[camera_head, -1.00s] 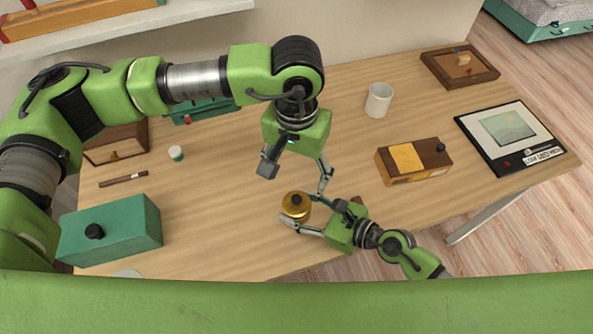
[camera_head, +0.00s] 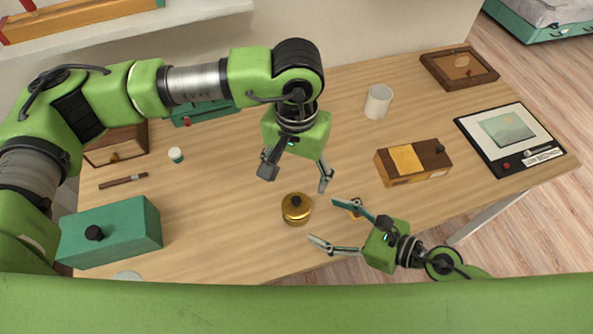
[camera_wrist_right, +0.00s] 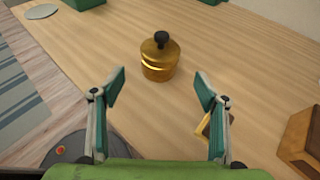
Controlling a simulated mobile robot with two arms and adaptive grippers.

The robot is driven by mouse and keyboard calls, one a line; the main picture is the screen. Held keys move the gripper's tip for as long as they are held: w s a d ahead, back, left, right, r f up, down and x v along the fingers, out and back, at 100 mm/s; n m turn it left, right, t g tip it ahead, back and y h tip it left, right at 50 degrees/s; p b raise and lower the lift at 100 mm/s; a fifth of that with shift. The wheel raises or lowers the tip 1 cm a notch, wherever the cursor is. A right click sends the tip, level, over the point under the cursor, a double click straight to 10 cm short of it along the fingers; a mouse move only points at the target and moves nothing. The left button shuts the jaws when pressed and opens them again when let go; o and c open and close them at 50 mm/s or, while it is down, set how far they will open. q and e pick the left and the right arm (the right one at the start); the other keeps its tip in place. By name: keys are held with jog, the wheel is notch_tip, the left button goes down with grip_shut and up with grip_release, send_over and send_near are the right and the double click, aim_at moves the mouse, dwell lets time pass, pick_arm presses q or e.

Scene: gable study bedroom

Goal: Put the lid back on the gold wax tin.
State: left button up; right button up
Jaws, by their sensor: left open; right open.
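The gold wax tin (camera_head: 297,215) stands upright on the desk, near the front middle. Its gold lid (camera_head: 296,203) with a black knob sits on top; in the right wrist view the lid (camera_wrist_right: 160,46) looks about level, with a bright seam below it. I cannot tell whether it is fully seated. My left gripper (camera_head: 296,175) is open and empty, above and behind the tin, pointing down. My right gripper (camera_head: 326,220) is open and empty, to the right of the tin and apart from it, its fingers towards it.
A small yellow-brown thing (camera_wrist_right: 208,126) lies by my right gripper, partly hidden by a finger. A wooden box with a yellow panel (camera_head: 406,160) and a white mug (camera_head: 378,100) stand to the right. A green box (camera_head: 125,232) is at the left.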

jog(key=shift+v, duration=1.35)
